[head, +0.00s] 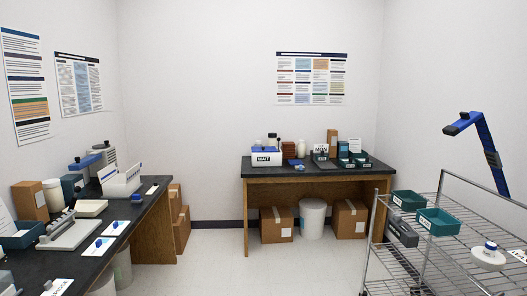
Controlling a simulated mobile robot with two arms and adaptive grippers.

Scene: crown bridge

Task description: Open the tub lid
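A white tub (266,159) with a label reading "WAIT" stands at the left end of the back table. Its top looks blue and seems closed, but it is too small to tell the lid's edge. A white box-like container (122,184) with blue edges stands on the left bench; I cannot tell whether it is a tub with a lid. Neither of my grippers shows in the head view.
The back table (315,170) also carries small dark bins. A dark-topped bench (100,232) runs along the left. A wire cart (447,262) with teal bins (438,221) stands at right, below a blue angled arm-like fixture (484,143). Floor between is clear.

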